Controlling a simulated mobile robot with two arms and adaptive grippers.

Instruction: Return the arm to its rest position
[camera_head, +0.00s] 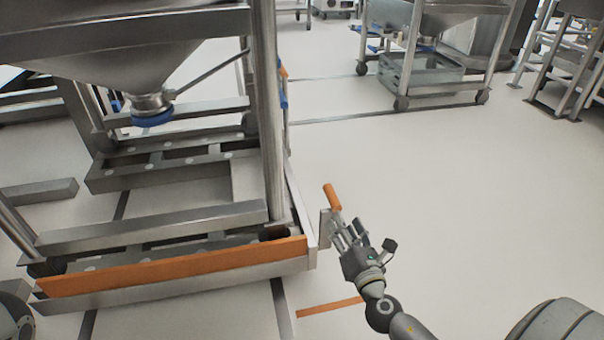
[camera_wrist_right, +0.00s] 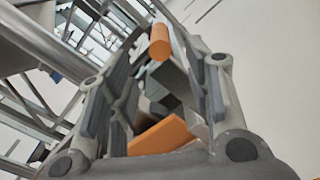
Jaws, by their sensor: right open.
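My right gripper (camera_head: 347,236) is at the lower middle of the head view, beside the front right corner of a steel lifting frame (camera_head: 168,282). Its fingers point up the picture toward an orange handle (camera_head: 332,197) at that corner. In the right wrist view the gripper (camera_wrist_right: 172,75) is open, with its two fingers apart. The orange handle (camera_wrist_right: 160,42) shows beyond and between the fingertips there. I cannot tell whether a finger touches the handle's mount. My left gripper is not in view.
A steel bin (camera_head: 110,50) with a blue-capped outlet stands over the frame at the left. An orange bar (camera_head: 180,265) runs along the frame's front. Another wheeled bin stand (camera_head: 422,65) is at the back. Open pale floor (camera_head: 460,190) lies to the right.

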